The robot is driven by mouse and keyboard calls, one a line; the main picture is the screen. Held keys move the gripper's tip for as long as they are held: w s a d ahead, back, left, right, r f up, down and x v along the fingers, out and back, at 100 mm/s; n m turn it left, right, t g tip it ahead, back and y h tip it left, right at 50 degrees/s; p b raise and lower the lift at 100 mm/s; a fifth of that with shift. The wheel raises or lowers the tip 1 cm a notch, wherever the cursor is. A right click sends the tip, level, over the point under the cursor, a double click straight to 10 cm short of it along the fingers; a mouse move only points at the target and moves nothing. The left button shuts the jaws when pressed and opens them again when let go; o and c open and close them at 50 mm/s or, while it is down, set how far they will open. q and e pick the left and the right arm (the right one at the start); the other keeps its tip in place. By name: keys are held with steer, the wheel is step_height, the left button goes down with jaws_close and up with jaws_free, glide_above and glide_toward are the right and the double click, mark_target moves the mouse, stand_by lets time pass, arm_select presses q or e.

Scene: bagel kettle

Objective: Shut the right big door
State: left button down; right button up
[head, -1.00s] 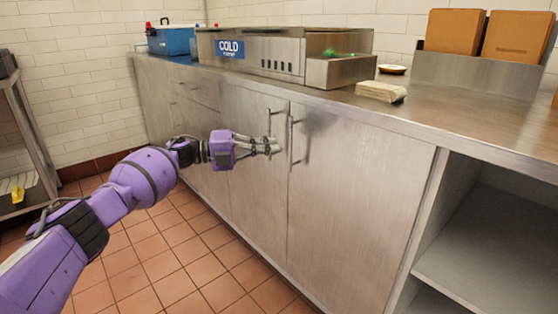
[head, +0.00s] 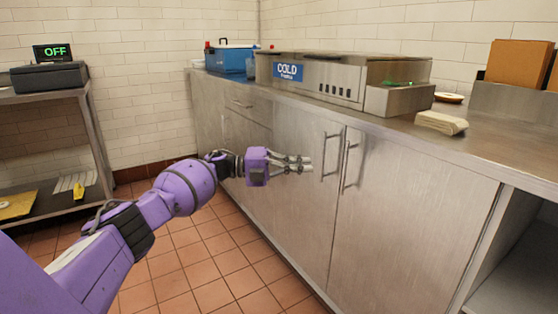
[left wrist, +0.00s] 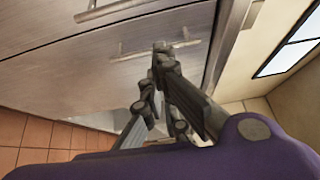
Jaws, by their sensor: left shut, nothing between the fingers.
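The right big door (head: 410,215) is a brushed-steel cabinet front with an upright bar handle (head: 351,165) by its left edge. It looks flush with the left big door (head: 285,200) beside it, which has its own handle (head: 331,157). My left gripper (head: 307,164) is shut and empty, left of both handles and apart from them in the head view. My right gripper is not in view.
The steel counter (head: 480,150) carries the cold unit (head: 345,75), a blue cooler (head: 231,58) and a stack of pale paper (head: 441,122). An open shelf bay (head: 525,265) is right of the doors. A rack (head: 95,130) stands at left. The tiled floor (head: 215,265) is clear.

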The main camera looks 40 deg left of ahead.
arm_select(q)
steer(key=a+f+b, duration=0.1)
steer(key=a+b, duration=0.3)
steer(key=a, duration=0.3)
steer(key=shift+w, duration=0.4)
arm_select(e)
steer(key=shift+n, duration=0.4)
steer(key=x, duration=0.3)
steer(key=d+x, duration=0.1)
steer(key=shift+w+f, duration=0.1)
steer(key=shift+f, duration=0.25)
arm_select(q)
steer(key=shift+d, duration=0.1)
